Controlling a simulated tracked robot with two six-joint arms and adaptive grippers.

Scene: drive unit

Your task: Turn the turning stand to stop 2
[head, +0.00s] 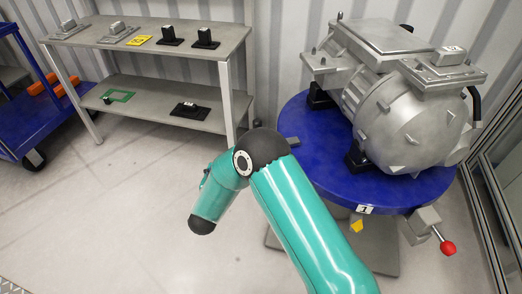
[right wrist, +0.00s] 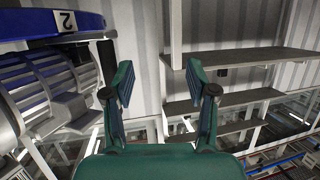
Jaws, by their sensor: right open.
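The turning stand (head: 316,184) is a round blue table bearing a grey drive unit (head: 395,105). A white label 1 (head: 365,209) is on its front rim, above a yellow pointer (head: 357,226). A lever with a red knob (head: 447,248) sticks out at the front right. In the right wrist view the blue rim (right wrist: 30,38) shows at top left with an upside-down label 2 (right wrist: 66,21). My right gripper (right wrist: 158,80) is open and empty, apart from the stand. Neither gripper shows in the head view; a teal arm of mine hides part of the stand's left front.
A grey shelf rack (head: 165,36) with small black and grey parts stands at the back left. A blue cart (head: 30,110) is at the far left. A glass-panelled frame (head: 490,200) borders the right side. The floor at left is clear.

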